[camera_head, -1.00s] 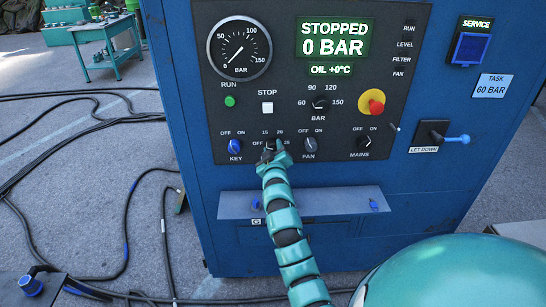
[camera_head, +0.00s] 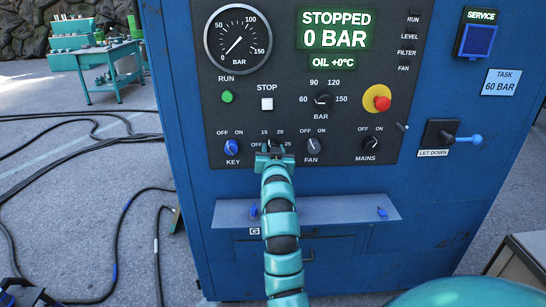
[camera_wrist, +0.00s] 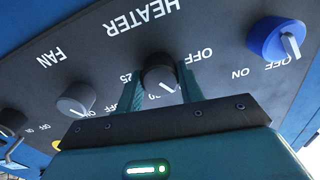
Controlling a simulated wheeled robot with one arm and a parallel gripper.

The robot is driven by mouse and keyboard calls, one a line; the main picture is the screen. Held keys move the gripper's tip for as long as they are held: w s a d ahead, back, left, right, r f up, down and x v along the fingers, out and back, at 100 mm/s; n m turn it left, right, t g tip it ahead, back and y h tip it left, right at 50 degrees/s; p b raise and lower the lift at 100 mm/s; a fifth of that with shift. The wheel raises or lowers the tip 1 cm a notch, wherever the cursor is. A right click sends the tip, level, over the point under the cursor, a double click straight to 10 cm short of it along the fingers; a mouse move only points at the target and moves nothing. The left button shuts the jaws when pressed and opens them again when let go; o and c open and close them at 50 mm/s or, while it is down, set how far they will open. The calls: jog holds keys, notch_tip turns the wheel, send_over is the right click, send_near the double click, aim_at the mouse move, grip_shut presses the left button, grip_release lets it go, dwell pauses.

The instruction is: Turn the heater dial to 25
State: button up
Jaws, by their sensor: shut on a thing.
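The heater dial (camera_wrist: 160,75) is a dark round knob on the black control panel. In the wrist view it sits between the two teal fingers of my gripper (camera_wrist: 160,87), which is shut on it. The panel appears upside down there, with 25 left of the dial and OFF right. The dial's white mark points down and slightly right, near a partly covered number; the exact setting is unclear.
The blue key knob (camera_head: 231,147) is left of my gripper, and the fan knob (camera_head: 313,146) is close on its right. The mains knob (camera_head: 369,144), red emergency button (camera_head: 382,103) and let-down lever (camera_head: 462,139) are farther right. A shelf (camera_head: 345,209) juts out below.

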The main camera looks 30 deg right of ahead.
dwell(0.4)
jog(key=o, duration=1)
jog(key=shift+s, duration=0.1)
jog(key=p+v, duration=1)
jog(key=v, duration=0.7)
jog(key=shift+s, duration=0.1)
